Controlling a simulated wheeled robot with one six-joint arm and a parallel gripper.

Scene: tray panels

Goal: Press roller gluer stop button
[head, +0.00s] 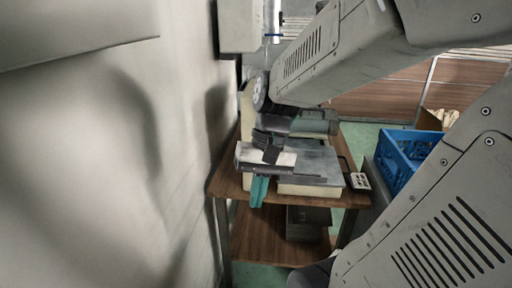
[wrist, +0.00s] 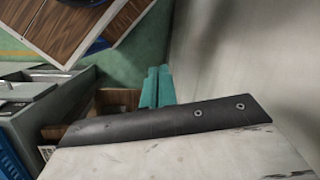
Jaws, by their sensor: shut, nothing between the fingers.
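My gripper (head: 257,203) hangs at the front left edge of the wooden table, its teal fingers pointing down and pressed together with nothing between them. The fingers also show in the wrist view (wrist: 158,70), beyond the pale gripper body with its dark edge. I cannot make out a stop button; my arm and gripper hide part of the machine.
The wooden table (head: 228,187) stands close to the pale wall (head: 170,120) on the left. A dark box (head: 307,222) is on its lower shelf. A blue crate (head: 400,155) stands at the right. Green floor (wrist: 125,68) shows past the fingers in the wrist view.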

